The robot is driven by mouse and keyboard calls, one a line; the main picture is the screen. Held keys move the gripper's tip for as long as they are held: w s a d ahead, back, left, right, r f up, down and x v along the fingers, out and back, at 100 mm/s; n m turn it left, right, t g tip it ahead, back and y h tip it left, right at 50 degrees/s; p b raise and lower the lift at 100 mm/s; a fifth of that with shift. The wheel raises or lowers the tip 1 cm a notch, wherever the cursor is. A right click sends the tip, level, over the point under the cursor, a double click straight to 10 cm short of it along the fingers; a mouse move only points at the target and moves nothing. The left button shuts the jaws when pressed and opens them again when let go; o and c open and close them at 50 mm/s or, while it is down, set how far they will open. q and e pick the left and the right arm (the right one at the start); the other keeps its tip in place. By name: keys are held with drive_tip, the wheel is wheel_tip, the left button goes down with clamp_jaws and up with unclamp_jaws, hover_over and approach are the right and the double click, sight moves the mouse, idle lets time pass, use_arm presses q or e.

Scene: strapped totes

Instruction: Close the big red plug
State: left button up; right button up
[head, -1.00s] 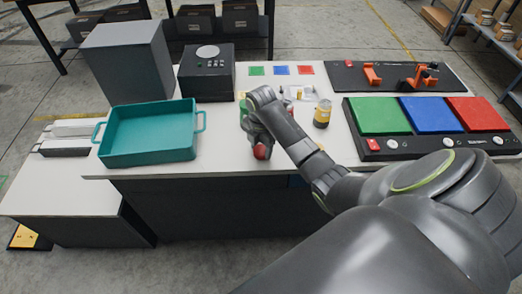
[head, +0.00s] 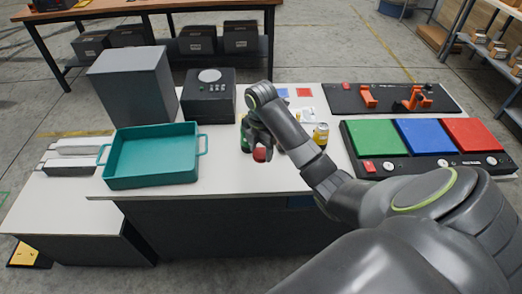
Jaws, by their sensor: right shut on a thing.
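My right gripper (head: 257,140) is over the front middle of the white table, pointing down. It is shut on a small red rounded thing (head: 262,155), which shows below the fingers near the table's front edge. I cannot tell whether this thing touches the table. A black board (head: 340,103) at the back right carries red-orange parts: a bracket (head: 367,96) and a larger piece with a black part (head: 414,100). I cannot tell for certain which thing is the big red plug. My left gripper is not in view.
A green thing (head: 245,142) stands close beside the gripper, partly hidden. A yellow can (head: 321,134) stands right of my forearm. A teal tray (head: 150,182), a grey box (head: 130,88) and a black device (head: 208,108) fill the left. A board with coloured pads (head: 468,134) lies right.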

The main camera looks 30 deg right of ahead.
sight(261, 152)
idle(0.5)
wheel_tip(261, 152, down, 3)
drive_tip(key=b, duration=0.3)
drive_tip(key=shift+f+b, duration=0.2)
drive_tip(key=shift+b, duration=0.1)
drive_tip(key=shift+r, duration=0.1)
drive_tip(key=shift+r, duration=0.15)
